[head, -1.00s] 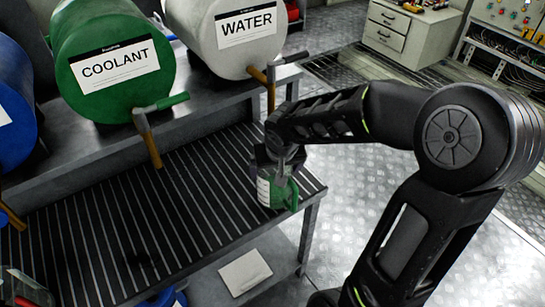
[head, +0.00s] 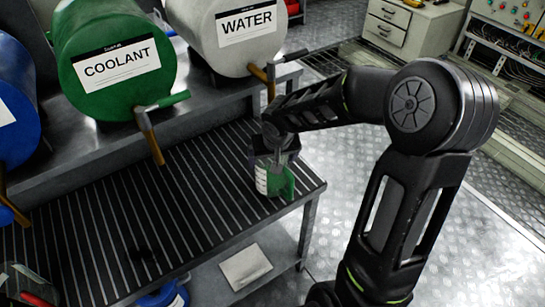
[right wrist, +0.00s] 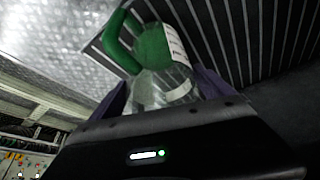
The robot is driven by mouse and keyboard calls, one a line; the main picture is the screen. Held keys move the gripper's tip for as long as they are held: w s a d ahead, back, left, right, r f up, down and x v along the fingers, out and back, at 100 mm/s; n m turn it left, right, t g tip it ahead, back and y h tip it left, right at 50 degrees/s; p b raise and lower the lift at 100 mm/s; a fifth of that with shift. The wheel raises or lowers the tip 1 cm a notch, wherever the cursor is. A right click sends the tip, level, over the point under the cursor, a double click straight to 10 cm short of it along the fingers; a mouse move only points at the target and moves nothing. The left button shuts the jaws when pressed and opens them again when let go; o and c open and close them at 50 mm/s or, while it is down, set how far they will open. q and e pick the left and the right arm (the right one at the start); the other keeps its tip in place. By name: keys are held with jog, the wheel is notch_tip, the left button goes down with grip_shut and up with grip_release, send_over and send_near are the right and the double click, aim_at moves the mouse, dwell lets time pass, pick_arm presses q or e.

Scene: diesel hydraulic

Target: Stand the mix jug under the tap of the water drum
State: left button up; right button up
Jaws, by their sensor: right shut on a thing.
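The mix jug (head: 264,180) is a clear jug with a white label and a green handle. My right gripper (head: 275,157) is shut on it from above, near the right end of the slatted bench. The jug and its green handle also show between the fingers in the right wrist view (right wrist: 160,88). I cannot tell whether its base touches the slats. The white water drum (head: 228,52) lies on the raised shelf behind. Its tap (head: 270,75) has a brass spout and grey handle, behind and above the jug; my gripper partly covers the space below it. My left gripper is out of view.
The green coolant drum (head: 112,65) with its tap (head: 150,128) is left of the water drum, and a blue drum (head: 14,105) is farther left. The slatted bench (head: 130,210) is clear left of the jug. A cabinet (head: 408,35) stands at the back right.

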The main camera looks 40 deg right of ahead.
jog(key=shift+f, duration=0.15)
jog(key=o, duration=1.8)
jog(key=v, duration=1.2)
